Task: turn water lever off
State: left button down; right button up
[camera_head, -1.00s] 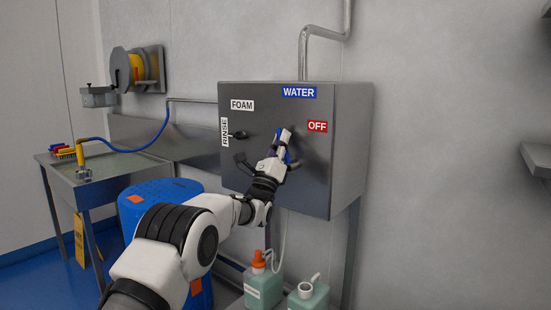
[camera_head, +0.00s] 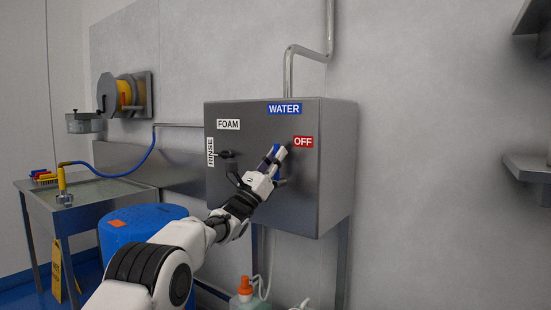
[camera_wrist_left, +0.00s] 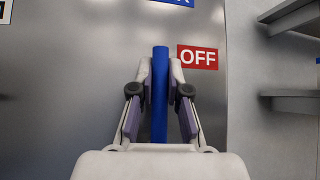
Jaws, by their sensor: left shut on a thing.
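The water lever (camera_wrist_left: 160,95) is a blue bar on the front of a steel control box (camera_head: 230,190). In the left wrist view it stands close to upright between my left gripper's fingers (camera_wrist_left: 159,80). In the head view my left gripper (camera_head: 272,160) is at the box's right part and shut on the lever, of which a little blue shows. The red OFF label (camera_head: 303,141) is just up and right of the lever, and the blue WATER label (camera_head: 285,108) is above it. My right gripper is in neither view.
A FOAM label (camera_head: 228,124), a RINSE label (camera_head: 211,151) and a dark knob (camera_head: 227,155) are on the box's left part. A blue drum (camera_head: 140,225) and a steel sink table (camera_head: 60,205) stand at left. A bottle with an orange cap (camera_head: 245,285) stands below the box.

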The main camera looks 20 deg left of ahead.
pick_arm(q)
jog(key=shift+w+d+f, duration=0.1)
jog(key=shift+d+f, duration=0.05)
jog(key=shift+f, duration=0.35)
jog(key=c, duration=1.1)
grip_release()
jog(key=shift+r, duration=0.1)
jog(key=shift+c, duration=0.2)
jog(key=shift+r, duration=0.1)
jog(key=v, duration=1.2)
